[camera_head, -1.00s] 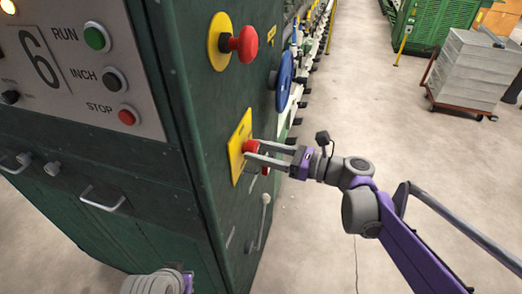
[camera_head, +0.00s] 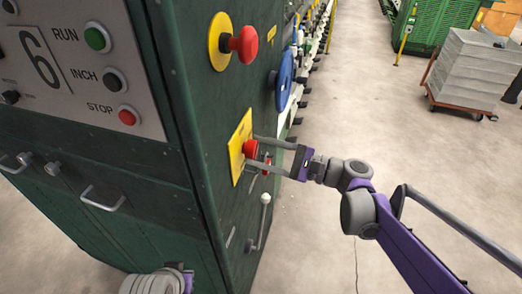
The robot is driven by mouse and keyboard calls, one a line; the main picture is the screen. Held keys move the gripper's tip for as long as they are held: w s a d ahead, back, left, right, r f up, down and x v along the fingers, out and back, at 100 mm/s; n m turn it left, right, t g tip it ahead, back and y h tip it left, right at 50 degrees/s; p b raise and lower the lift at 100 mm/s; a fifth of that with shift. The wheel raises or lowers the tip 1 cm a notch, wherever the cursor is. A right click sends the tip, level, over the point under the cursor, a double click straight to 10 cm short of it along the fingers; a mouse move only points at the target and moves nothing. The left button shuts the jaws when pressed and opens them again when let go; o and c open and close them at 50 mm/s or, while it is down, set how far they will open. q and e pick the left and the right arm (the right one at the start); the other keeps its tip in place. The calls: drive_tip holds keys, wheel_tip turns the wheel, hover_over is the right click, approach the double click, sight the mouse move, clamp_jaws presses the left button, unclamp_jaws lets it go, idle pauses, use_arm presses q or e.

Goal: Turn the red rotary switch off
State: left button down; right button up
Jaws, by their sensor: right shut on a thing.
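The red rotary switch (camera_head: 251,149) sits on a yellow plate (camera_head: 239,146) on the side of the dark green machine cabinet. My right gripper (camera_head: 261,150) reaches in from the right with its fingers around the red knob, one above and one below, and is shut on it. The fingers partly hide the knob, so its exact angle is hard to read. Of my left arm, only a grey and purple part shows at the bottom edge; its gripper is not in view.
A red mushroom button (camera_head: 243,44) on a yellow disc is above the switch. A lever with a pale knob (camera_head: 264,200) is below it, and a blue wheel (camera_head: 285,80) is further back. A cart of grey crates (camera_head: 468,70) stands far right. The floor right of the cabinet is clear.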

drive_tip(key=n, duration=0.4)
drive_tip(key=shift+n+g, duration=0.3)
drive_tip(key=shift+n, duration=0.1)
drive_tip(key=shift+n+p, duration=0.5)
drive_tip(key=shift+n, duration=1.6)
drive_tip(key=shift+f, duration=0.1)
drive_tip(key=o, duration=1.4)
drive_tip(key=shift+d, duration=0.1)
drive_tip(key=b+v, duration=0.1)
drive_tip(key=v, duration=0.9)
drive_tip(key=shift+d+f, duration=0.1)
drive_tip(key=shift+d, duration=0.3)
drive_tip(key=shift+a, duration=0.1)
